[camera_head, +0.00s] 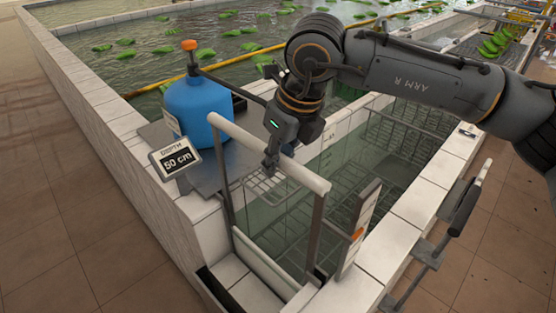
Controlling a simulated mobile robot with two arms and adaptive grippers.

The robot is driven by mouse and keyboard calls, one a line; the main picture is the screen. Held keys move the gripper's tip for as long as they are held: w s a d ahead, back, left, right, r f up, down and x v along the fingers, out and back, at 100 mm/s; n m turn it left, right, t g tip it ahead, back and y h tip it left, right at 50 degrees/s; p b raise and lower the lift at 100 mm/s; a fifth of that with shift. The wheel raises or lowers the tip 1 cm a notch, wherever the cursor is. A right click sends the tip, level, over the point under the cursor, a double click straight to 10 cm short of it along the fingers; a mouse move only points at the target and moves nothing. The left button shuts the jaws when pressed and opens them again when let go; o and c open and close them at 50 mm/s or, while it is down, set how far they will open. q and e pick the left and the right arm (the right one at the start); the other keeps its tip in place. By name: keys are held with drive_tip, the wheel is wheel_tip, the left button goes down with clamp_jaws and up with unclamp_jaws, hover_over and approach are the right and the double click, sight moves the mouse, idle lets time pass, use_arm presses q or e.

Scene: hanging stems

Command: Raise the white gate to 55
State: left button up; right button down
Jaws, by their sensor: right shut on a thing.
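The white gate (305,178) shows as a thick white top bar on two grey uprights, across the end of a tiled water channel. My right gripper (270,166) comes down from above and is shut on the top bar near its middle. Its fingertips partly hide the bar there. A depth display (175,160) to the left of the gate reads 50 cm. A white upright scale (363,222) with an orange marker (357,234) stands to the right of the gate; its markings are too small to read. My left gripper is not in view.
A blue tank (197,112) with an orange knob (189,45) stands on a grey plate behind the display. A dark lever handle (466,208) is on the outer right wall. The tiled floor at left is clear.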

drive_tip(key=shift+w+r+p, duration=0.1)
drive_tip(key=shift+r+p, duration=0.4)
drive_tip(key=shift+r, duration=1.15)
drive_tip(key=shift+f, duration=0.1)
unclamp_jaws()
idle(0.4)
idle(0.4)
drive_tip(key=p+v, duration=0.4)
drive_tip(key=v, duration=0.7)
idle(0.6)
